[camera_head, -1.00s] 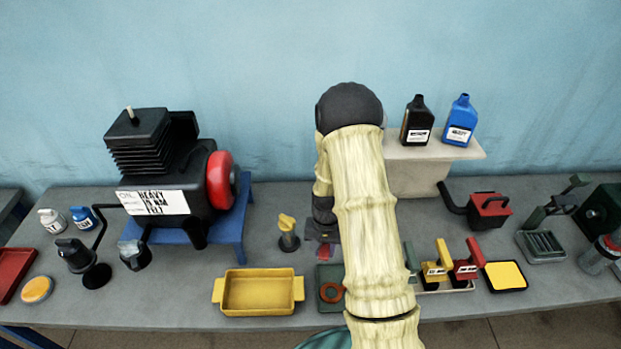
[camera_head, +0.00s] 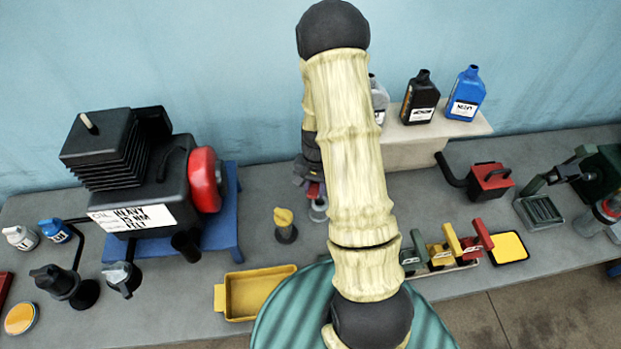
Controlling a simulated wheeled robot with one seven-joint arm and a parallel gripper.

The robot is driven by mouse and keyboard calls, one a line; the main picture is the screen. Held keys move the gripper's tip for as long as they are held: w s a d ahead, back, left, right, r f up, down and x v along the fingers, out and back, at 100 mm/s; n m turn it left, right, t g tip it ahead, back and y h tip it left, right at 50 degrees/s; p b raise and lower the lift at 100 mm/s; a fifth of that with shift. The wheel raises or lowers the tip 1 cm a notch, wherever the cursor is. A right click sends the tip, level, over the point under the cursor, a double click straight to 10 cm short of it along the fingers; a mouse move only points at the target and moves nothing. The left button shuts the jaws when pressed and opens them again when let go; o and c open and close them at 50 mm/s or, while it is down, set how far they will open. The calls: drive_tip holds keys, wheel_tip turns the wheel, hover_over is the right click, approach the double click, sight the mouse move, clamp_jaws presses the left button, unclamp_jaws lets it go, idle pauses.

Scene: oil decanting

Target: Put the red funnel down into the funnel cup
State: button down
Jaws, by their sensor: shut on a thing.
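My gripper (camera_head: 307,176) is at the middle of the bench, left of my arm and partly hidden by it. A small patch of the red funnel (camera_head: 314,190) shows just below the fingers, and the gripper is shut on it. Most of the funnel is hidden. A small grey round cup (camera_head: 318,210), which looks like the funnel cup, stands directly below the red patch, with its right side close to my arm. Whether the funnel touches the cup or is inside it cannot be told.
A dark cup with a yellow top (camera_head: 284,222) stands close by on the left. The black engine (camera_head: 145,180) on a blue stand (camera_head: 227,225) is further left. A yellow tray (camera_head: 250,292) lies in front. Bottles (camera_head: 422,98) stand on a raised block (camera_head: 400,148) behind right.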

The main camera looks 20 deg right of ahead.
drive_tip(key=shift+s+r, duration=0.1)
drive_tip(key=shift+s, duration=0.05)
drive_tip(key=shift+f+b, duration=1.65)
drive_tip(key=shift+f, duration=0.5)
